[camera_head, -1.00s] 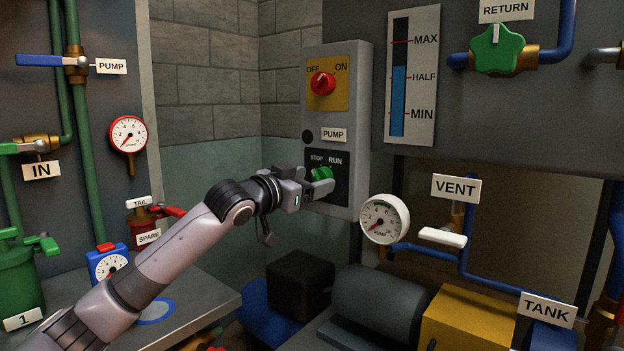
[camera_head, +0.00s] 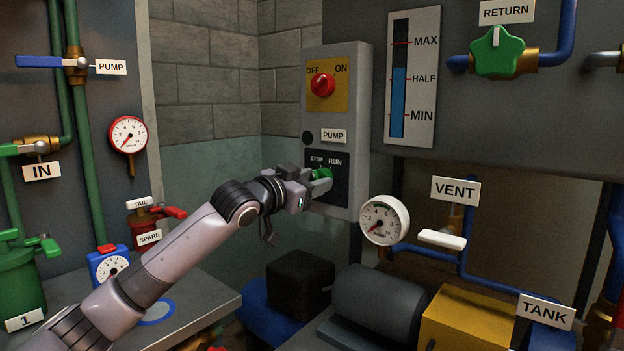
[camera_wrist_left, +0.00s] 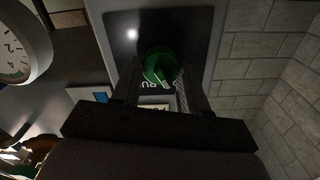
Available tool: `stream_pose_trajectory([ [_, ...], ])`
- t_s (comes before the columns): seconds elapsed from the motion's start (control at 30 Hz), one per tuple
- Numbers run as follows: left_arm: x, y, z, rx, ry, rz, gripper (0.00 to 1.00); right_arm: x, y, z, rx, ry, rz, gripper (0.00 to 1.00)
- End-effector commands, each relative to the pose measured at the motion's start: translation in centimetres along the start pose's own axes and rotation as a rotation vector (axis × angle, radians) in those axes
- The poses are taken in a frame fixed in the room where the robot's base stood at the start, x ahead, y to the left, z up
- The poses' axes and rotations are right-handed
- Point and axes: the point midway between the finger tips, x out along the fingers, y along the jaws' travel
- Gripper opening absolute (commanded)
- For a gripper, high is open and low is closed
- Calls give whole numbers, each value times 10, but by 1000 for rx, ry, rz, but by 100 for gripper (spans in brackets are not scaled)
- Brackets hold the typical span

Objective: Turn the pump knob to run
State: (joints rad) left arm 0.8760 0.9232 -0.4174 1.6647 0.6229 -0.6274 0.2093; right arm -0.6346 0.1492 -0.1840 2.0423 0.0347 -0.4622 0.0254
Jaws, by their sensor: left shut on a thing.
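The green pump knob (camera_head: 322,174) sits on the black STOP/RUN plate (camera_head: 338,190), low on the grey pump control box (camera_head: 345,60). My left gripper (camera_head: 318,182) reaches it from the left and is shut on it, covering part of it. In the left wrist view the green knob (camera_wrist_left: 158,67) lies between the two dark fingers, with a pale mark on its face. The STOP and RUN words show above the knob in the head view. Which of them the knob points to is hard to tell. My right gripper is not in view.
Above on the same box is a red OFF/ON switch (camera_head: 322,84). A white pump gauge (camera_head: 385,220) and the white VENT handle (camera_head: 442,239) stand to the right. A dark motor (camera_head: 375,305) lies below. Free air lies left of the box.

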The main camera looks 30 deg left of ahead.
Motion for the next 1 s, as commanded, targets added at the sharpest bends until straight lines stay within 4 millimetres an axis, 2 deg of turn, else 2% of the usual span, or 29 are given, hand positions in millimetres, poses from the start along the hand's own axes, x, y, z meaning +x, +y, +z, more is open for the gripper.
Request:
stream_pose_trajectory([
  [0.27,0,-1,-4,176,-7,1,13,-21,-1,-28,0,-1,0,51],
  [0.6,0,0,-4,495,-6,3,13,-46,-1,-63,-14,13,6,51],
  [1.0,0,0,-1,830,-4,3,13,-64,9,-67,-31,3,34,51],
])
